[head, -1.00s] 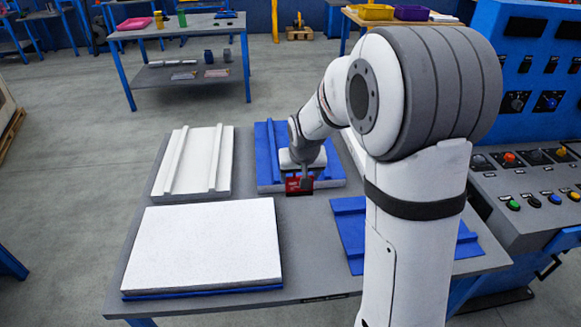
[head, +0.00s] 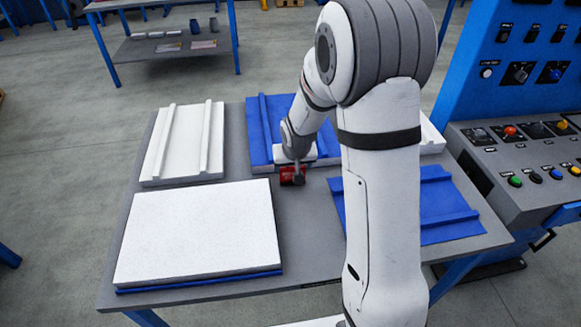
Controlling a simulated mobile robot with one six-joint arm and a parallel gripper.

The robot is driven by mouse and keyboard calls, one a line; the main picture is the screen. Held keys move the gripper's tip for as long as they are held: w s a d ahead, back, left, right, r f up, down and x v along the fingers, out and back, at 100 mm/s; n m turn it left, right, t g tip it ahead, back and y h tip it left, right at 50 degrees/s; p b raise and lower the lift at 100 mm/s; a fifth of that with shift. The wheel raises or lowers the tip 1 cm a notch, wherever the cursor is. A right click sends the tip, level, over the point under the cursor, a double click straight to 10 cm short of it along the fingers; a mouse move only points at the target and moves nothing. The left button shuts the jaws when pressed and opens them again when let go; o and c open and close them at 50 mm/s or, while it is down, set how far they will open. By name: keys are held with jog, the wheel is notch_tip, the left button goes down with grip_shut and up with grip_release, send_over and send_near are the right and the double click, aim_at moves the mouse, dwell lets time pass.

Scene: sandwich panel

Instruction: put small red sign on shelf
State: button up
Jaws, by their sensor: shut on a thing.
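The small red sign (head: 290,175) is at my gripper, near the middle of the grey table, just in front of the blue panel at the back. My gripper (head: 298,175) is shut on the sign; the fingers are small here and partly hidden by it. I cannot tell whether the sign touches the table. A shelf board (head: 160,47) shows under the grey table at the back left, with several small items on it.
The work table (head: 300,262) bears a white ribbed panel (head: 185,143), a thick white slab (head: 198,232) on blue, and blue ribbed panels (head: 440,203). A control console (head: 520,150) stands at the right. Grey floor lies between the tables.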

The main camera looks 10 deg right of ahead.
jog(key=shift+f, duration=0.3)
jog(key=shift+f, duration=0.1)
jog(key=o, duration=1)
